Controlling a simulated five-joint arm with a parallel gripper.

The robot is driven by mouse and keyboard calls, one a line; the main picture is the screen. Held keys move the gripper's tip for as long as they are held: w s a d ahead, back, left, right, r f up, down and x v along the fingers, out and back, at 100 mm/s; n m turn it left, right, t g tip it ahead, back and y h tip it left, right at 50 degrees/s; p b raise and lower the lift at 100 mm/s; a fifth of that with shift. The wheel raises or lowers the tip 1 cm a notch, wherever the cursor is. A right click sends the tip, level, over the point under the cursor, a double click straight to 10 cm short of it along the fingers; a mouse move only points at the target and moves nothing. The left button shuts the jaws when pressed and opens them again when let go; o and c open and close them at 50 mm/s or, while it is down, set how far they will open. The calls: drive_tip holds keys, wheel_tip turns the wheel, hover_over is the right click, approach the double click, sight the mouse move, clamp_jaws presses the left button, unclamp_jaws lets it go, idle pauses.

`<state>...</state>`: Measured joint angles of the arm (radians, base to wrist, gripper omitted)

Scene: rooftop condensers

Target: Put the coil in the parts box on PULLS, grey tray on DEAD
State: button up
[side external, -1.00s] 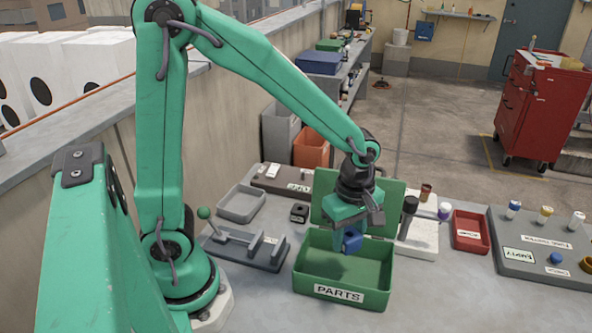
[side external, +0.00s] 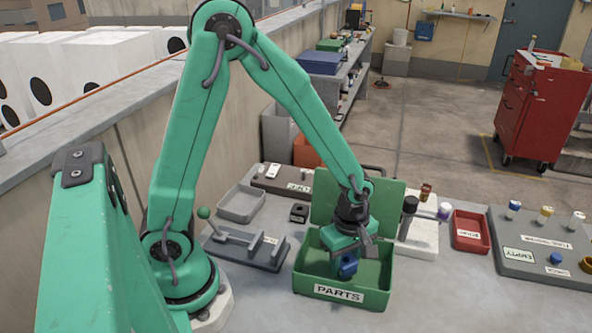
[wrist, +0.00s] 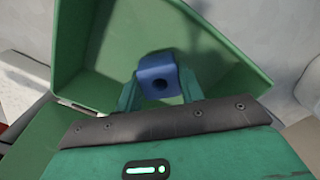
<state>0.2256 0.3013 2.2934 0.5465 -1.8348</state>
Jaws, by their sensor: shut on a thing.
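The parts box (side external: 342,300) is an open green box labelled PARTS, its lid raised at the back. My gripper (side external: 346,259) points down inside the box opening and is shut on a blue coil (side external: 348,269). In the wrist view, the blue block-like coil (wrist: 157,72) with a dark hole sits between my two green fingers, over the box floor (wrist: 110,60). I cannot tell whether the coil touches the floor. An empty grey tray (side external: 241,205) lies left of the box. I cannot make out PULLS or DEAD on any label.
A dark grey lever fixture (side external: 246,250) stands close left of the box. A white block with a dark upright cylinder (side external: 408,215) stands at the right, then a labelled red tray (side external: 471,232) and a grey rack (side external: 540,240) marked EMPTY with several capped pieces. Bare bench lies in front.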

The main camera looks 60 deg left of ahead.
drive_tip(key=shift+f, duration=0.9)
drive_tip(key=shift+f, duration=0.15)
drive_tip(key=o, duration=1.2)
wheel_tip(320, 180, up, 12)
drive_tip(key=shift+r, duration=0.2)
